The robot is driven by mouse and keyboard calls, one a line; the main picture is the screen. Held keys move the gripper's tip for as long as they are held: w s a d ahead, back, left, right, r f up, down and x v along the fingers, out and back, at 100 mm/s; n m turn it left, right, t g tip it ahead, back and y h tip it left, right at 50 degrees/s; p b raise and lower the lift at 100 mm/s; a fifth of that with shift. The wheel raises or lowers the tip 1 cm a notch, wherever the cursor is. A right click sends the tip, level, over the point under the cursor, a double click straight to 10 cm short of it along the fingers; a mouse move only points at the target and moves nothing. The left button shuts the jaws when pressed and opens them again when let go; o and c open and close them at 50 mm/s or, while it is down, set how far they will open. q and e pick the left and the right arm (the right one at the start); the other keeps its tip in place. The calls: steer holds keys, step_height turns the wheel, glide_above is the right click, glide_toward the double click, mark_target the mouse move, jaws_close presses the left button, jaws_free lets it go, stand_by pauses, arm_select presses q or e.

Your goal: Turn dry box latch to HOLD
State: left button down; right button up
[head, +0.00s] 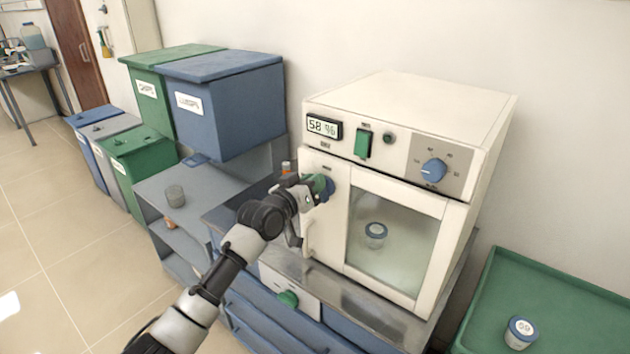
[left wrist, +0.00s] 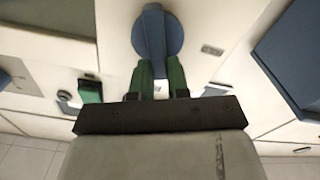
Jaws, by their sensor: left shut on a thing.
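In the head view the left gripper (head: 317,188) covers most of the latch, and no HOLD mark can be read. My right gripper is not in view.
A lidded jar (head: 375,236) stands behind the door glass. A green tray (head: 560,290) with another jar (head: 520,330) is at the lower right. Blue (head: 235,110) and green bins stand left, above a grey shelf (head: 215,185) holding a small cup. Floor is open at left.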

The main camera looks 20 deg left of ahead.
arm_select(q)
steer(key=shift+w+a+f+n+p, duration=0.1)
steer(key=shift+a+f+n+p, duration=0.25)
steer(key=shift+n, duration=1.95)
steer(key=shift+w+a+f+n+p, duration=0.15)
steer(key=shift+f+n+p, duration=0.3)
steer(key=shift+n, duration=1.85)
steer(key=shift+w+a+f+n+p, duration=0.1)
steer(key=shift+a+f+n+p, duration=0.25)
steer(key=shift+n, duration=1.95)
steer(key=shift+f, duration=0.1)
steer(key=c, duration=1.1)
jaws_free()
steer(key=b+v, duration=0.1)
steer(key=v, duration=1)
steer(key=shift+d, duration=0.1)
